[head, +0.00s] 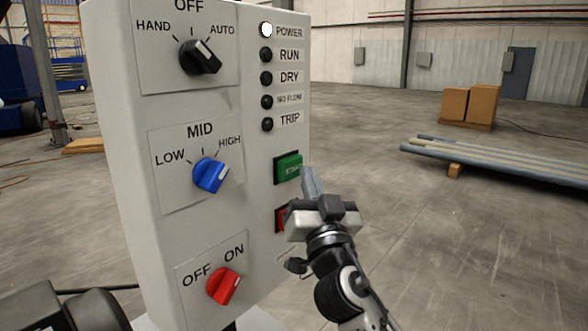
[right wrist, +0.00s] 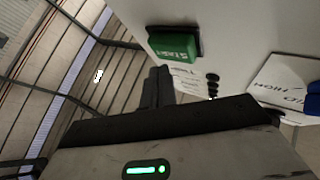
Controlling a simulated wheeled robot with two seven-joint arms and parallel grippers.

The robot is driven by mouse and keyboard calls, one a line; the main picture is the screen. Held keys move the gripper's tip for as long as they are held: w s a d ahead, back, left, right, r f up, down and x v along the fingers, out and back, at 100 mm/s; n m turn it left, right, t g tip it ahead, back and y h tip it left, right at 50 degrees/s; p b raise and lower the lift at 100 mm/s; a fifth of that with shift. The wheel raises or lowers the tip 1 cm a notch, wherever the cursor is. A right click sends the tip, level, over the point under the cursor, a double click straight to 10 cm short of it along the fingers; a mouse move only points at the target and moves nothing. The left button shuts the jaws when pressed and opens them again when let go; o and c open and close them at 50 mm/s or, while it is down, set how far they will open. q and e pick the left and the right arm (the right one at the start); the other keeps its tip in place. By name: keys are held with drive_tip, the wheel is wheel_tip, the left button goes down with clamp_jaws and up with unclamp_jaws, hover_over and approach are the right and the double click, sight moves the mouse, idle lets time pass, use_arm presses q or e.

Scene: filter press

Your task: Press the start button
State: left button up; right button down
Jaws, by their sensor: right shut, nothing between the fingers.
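The green start button (head: 288,168) sits on the right part of the white control panel (head: 255,130). In the right wrist view the green button (right wrist: 175,46) carries the word START and stands out from the panel. My right gripper (head: 311,181) is shut and empty, with its fingertips just right of the green button in the head view. In the right wrist view its fingers (right wrist: 157,86) show just below the button; I cannot tell whether they touch it. A red button (head: 281,218) below is partly hidden by my right gripper. My left gripper is not in view.
The POWER lamp (head: 266,30) is lit white; the lamps below it are dark. A black selector (head: 201,57), a blue selector (head: 211,176) and a red switch (head: 224,286) stick out from the panel. Cardboard boxes (head: 469,105) and long pipes (head: 500,160) lie farther back on open floor.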

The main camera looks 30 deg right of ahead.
idle(0.4)
drive_tip(key=shift+w+a+b, duration=0.15)
drive_tip(key=shift+w+b, duration=0.15)
drive_tip(key=shift+w, duration=0.1)
drive_tip(key=shift+w+a+b, duration=0.25)
drive_tip(key=shift+w+b, duration=0.05)
drive_tip(key=shift+w, duration=0.25)
idle(0.7)
idle(0.4)
drive_tip(key=shift+s+d, duration=0.2)
drive_tip(key=shift+s, duration=0.3)
drive_tip(key=shift+s+d, duration=0.2)
drive_tip(key=shift+s, duration=0.25)
drive_tip(key=s, duration=0.1)
drive_tip(key=s+d, duration=0.1)
drive_tip(key=s, duration=0.1)
drive_tip(key=s+d, duration=0.1)
drive_tip(key=shift+s, duration=0.3)
idle(0.5)
